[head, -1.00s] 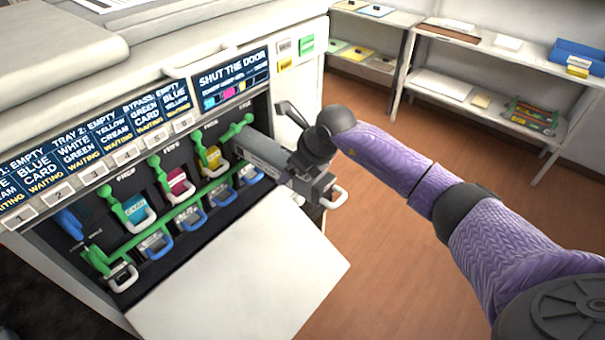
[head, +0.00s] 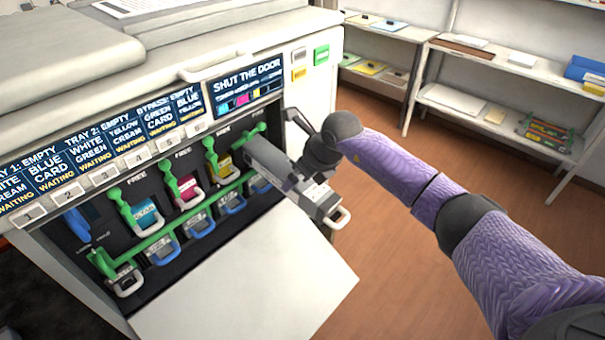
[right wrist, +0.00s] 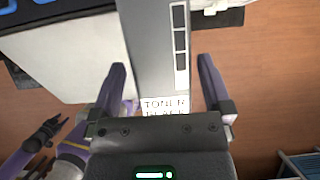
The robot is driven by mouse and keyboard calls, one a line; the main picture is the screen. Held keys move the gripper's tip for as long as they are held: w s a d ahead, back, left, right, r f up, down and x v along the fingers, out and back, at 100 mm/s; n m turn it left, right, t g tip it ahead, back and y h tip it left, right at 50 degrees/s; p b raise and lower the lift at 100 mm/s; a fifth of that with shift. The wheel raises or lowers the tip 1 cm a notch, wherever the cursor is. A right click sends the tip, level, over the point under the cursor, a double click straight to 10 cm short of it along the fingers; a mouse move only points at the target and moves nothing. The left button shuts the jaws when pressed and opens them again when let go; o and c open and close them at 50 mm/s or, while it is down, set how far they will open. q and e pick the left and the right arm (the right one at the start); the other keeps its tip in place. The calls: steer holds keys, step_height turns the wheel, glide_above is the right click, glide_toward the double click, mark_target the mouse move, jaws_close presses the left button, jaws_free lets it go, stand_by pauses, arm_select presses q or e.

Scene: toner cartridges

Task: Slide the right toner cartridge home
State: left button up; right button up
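The right toner cartridge is a long grey black-toner cartridge (head: 272,160), sticking far out of the rightmost slot of the printer, a pale handle (head: 341,217) at its outer end. The right wrist view shows its grey top (right wrist: 155,45) and a label reading TONER, partly hidden by the gripper body. My right gripper (head: 300,180) is at its outer part. In the right wrist view the purple fingers (right wrist: 160,62) stand open on either side of it, with a gap on each side.
Cyan (head: 146,214), magenta (head: 188,190) and yellow (head: 224,165) cartridges sit in the slots to the left, with green levers. The white front door (head: 250,275) lies open below. The panel (head: 243,80) reads SHUT THE DOOR. Shelves (head: 500,95) stand at the back right, beyond clear floor.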

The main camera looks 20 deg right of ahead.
mark_target(314, 189)
steer(key=shift+s+d+p, duration=0.15)
steer(key=shift+s+p, duration=0.15)
steer(key=shift+p, duration=0.1)
steer(key=s+p, duration=0.1)
steer(key=s+d+p, duration=0.1)
steer(key=shift+s+r, duration=0.15)
steer(key=shift+s, duration=0.15)
steer(key=shift+s+d, duration=0.15)
steer(key=shift+s, duration=0.05)
steer(key=shift+f, duration=0.2)
steer(key=p+v, duration=0.7)
steer(key=shift+r+p, duration=0.25)
steer(key=shift+p, duration=0.1)
steer(key=shift+s+d+r+p, duration=0.1)
steer(key=shift+s+r+p, duration=0.15)
steer(key=shift+r+p, duration=0.1)
steer(key=shift+f, duration=0.1)
